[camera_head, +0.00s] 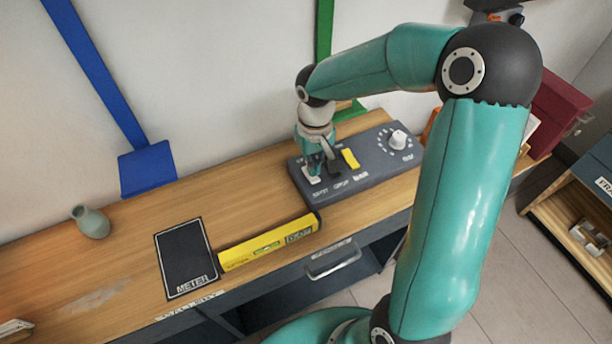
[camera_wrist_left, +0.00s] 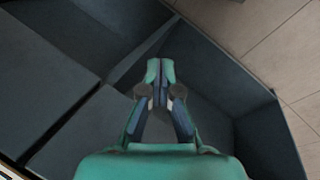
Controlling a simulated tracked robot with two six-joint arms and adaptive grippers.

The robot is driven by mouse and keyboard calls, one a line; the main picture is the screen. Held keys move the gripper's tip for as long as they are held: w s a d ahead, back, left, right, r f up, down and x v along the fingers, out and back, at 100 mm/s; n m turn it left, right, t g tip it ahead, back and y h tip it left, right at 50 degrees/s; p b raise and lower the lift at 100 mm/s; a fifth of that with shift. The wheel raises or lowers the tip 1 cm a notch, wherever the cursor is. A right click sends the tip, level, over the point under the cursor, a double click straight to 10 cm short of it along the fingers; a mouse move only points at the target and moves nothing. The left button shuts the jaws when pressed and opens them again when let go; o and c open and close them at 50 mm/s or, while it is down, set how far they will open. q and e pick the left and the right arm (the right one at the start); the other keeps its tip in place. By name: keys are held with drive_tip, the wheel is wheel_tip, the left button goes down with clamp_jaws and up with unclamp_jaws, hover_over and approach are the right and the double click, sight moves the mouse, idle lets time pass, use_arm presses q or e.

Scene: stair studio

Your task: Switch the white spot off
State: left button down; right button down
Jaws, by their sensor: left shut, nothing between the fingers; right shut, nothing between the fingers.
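A dark grey control panel (camera_head: 374,167) lies on the wooden bench. A white switch (camera_head: 312,179) is at its left end, above a lettered label. A yellow switch (camera_head: 351,159) is farther right, and a white round knob (camera_head: 398,139) is near the right end. My right gripper (camera_head: 314,170) is shut and empty, pointing down at the white switch; whether it touches is unclear. The gripper partly hides the switch and a dark lever beside it. My left gripper (camera_wrist_left: 160,72) is shut and empty over dark cabinet surfaces in the left wrist view.
A yellow level (camera_head: 268,243) lies in front of the panel. A black mat marked METER (camera_head: 185,258) and a green vase (camera_head: 91,222) are to the left. A drawer handle (camera_head: 333,263) projects from the bench front.

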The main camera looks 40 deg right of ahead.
sight(314, 178)
drive_tip(key=shift+f+b, duration=1.2)
drive_tip(key=shift+f, duration=0.15)
idle(0.6)
drive_tip(key=shift+r, duration=0.15)
drive_tip(key=shift+r+p, duration=2.65)
drive_tip(key=shift+r, duration=0.8)
